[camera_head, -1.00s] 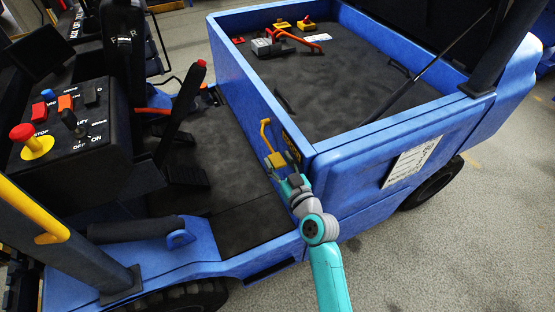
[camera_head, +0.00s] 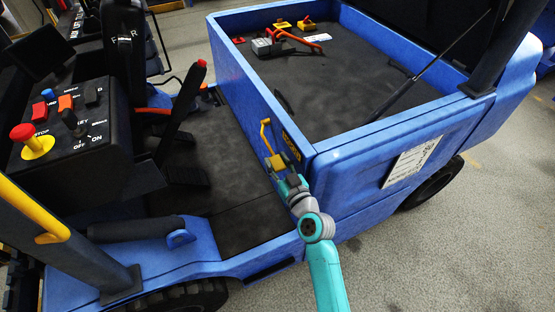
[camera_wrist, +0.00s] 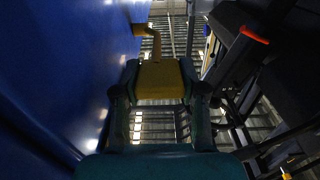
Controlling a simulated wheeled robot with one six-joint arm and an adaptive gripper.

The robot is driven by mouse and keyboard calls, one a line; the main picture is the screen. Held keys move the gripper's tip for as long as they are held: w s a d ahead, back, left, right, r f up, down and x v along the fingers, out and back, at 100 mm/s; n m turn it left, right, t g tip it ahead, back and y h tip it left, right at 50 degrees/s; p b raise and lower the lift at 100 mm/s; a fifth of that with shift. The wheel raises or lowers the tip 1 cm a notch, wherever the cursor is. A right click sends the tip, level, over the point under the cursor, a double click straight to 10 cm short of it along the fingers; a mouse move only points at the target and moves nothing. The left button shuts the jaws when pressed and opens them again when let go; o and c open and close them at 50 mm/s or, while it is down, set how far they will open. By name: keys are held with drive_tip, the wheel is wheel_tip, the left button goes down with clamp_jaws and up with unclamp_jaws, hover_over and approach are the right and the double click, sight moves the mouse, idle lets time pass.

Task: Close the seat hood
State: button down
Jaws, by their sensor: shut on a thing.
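The seat hood (camera_head: 425,18) is the dark panel at the upper right in the head view. It stands raised over the open blue compartment (camera_head: 345,138), with a dark strut (camera_head: 440,62) running up to it. A yellow handle (camera_head: 264,130) with a yellow block (camera_head: 275,162) at its lower end is on the compartment's outer side wall. My gripper (camera_head: 282,172) is shut on the yellow block. The wrist view shows the block (camera_wrist: 160,80) between my two fingers, with part of the yellow handle (camera_wrist: 150,29) beyond it. The blue wall is close on the left there.
Several small parts, including a grey box (camera_head: 265,46) and a red lever (camera_head: 303,40), are in the compartment. A control console (camera_head: 95,135) with a red stop button (camera_head: 22,132) is at the left. A black lever (camera_head: 180,110) rises from the footwell.

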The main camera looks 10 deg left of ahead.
drive_tip(key=shift+f, duration=0.55)
drive_tip(key=c, duration=0.9)
unclamp_jaws()
drive_tip(key=shift+r, duration=0.1)
drive_tip(key=v, duration=1.2)
